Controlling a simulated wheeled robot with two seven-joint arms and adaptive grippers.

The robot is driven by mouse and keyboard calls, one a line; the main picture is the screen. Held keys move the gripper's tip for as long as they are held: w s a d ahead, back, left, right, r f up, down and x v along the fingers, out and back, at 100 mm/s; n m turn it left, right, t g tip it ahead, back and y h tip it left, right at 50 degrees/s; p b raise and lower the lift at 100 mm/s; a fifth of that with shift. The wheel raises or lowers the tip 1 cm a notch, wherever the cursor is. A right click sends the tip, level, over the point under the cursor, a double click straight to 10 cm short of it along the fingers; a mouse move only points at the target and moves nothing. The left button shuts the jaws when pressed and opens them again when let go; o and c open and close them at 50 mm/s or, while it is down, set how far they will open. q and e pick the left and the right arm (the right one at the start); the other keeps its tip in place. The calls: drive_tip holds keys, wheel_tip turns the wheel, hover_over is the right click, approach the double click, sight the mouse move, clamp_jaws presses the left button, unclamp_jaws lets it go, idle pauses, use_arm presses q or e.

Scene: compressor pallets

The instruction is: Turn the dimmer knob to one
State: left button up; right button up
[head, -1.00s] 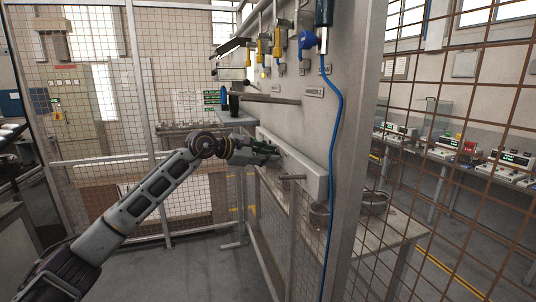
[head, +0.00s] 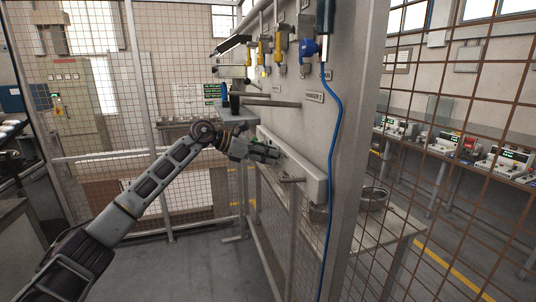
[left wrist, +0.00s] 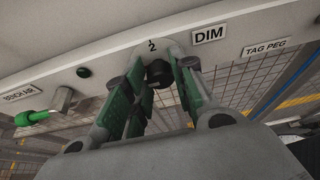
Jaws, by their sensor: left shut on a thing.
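The dimmer knob (left wrist: 158,73) is a small black knob on the pale panel (left wrist: 110,62), beside the DIM label (left wrist: 210,34). A scale mark and the number 2 show just above it. My left gripper (left wrist: 158,80) has its green-padded fingers on both sides of the knob, shut on it. In the head view my left gripper (head: 264,153) reaches the long white panel box (head: 306,176) on the wall, and the knob is hidden there. Which way the knob points is too small to tell. My right gripper is not in view.
A peg (head: 291,179) sticks out of the box. A blue hose (head: 334,150) hangs in front of the wall to the right.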

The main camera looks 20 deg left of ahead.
use_arm(q)
drive_tip(key=shift+f, duration=0.1)
drive_tip(key=o, duration=1)
drive_tip(key=shift+o, duration=0.2)
drive_tip(key=v, duration=1.2)
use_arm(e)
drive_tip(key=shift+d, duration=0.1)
use_arm(q)
drive_tip(key=shift+w+n, duration=0.1)
drive_tip(key=shift+n, duration=0.2)
